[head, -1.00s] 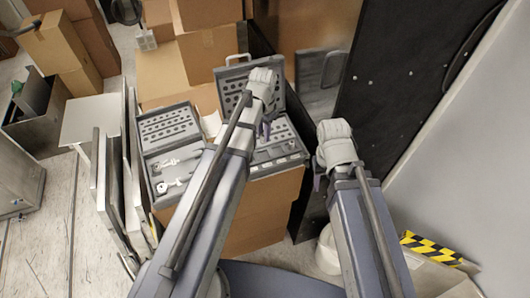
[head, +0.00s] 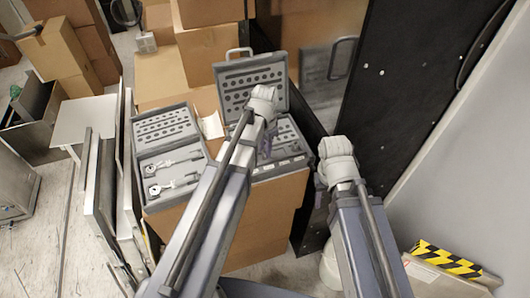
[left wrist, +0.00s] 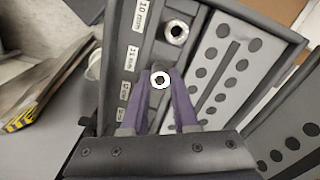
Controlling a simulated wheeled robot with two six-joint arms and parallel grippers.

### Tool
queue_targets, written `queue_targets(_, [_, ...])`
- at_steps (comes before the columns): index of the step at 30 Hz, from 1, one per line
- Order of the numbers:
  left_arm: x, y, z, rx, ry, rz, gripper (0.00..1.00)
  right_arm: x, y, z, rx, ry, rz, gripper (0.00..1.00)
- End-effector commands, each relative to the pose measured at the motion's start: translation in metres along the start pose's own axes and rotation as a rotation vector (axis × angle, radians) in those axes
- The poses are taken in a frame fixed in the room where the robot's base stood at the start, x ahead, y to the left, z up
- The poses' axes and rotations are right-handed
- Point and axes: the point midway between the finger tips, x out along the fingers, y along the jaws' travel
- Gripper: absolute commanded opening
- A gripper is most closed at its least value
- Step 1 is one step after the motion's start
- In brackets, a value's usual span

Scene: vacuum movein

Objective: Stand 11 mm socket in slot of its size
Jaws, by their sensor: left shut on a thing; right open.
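In the left wrist view my left gripper (left wrist: 158,84) has its purple fingers shut on a small bright socket (left wrist: 159,80), seen end-on with a dark hole. The held socket is beside the "11 mm" label (left wrist: 132,58) of a grey slot strip (left wrist: 150,48). Whether it touches the slot floor cannot be told. In the head view my left gripper (head: 265,145) is over the right-hand open case (head: 293,150), its fingertips partly hidden. My right gripper (head: 319,190) is empty, right of the case.
Another socket (left wrist: 176,31) stands beside the "10 mm" label. A grey panel with holes (left wrist: 225,75) lies right of the strip. A second open case (head: 168,125) with tools stands at left in the head view. A dark panel (head: 400,90) rises at right.

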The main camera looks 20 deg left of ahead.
Motion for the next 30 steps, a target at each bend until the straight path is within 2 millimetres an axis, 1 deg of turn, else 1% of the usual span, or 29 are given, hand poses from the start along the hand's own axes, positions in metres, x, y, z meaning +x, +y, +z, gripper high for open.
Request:
queue_targets(5, [-0.0015,0.0,0.0,0.0,0.0,0.0,0.0,-0.0015,0.0001,0.0001,0.0,0.0,0.0,0.5])
queue_targets(9, [0.0033,0.0,0.0,0.0,0.0,0.0,0.0,0.0033,-0.0003,-0.0002,-0.001,0.0,0.0,0.5])
queue_targets(10, [0.0021,0.0,0.0,0.0,0.0,0.0,0.3,0.0021,-0.0002,-0.0001,-0.001,0.0,0.0,0.5])
queue_targets(17, [0.0015,0.0,0.0,0.0,0.0,0.0,0.56,0.0015,-0.0002,0.0,-0.001,0.0,0.0,0.5])
queue_targets(18, [0.0015,0.0,0.0,0.0,0.0,0.0,0.58,0.0015,-0.0002,0.0,-0.001,0.0,0.0,0.5])
queue_targets(26, [0.0008,0.0,0.0,0.0,0.0,0.0,0.58,0.0007,-0.0001,0.0,-0.001,0.0,0.0,0.5])
queue_targets(30, [-0.0043,0.0,0.0,0.0,0.0,0.0,0.58,-0.0043,0.0004,0.0003,0.0,0.0,0.0,0.5])
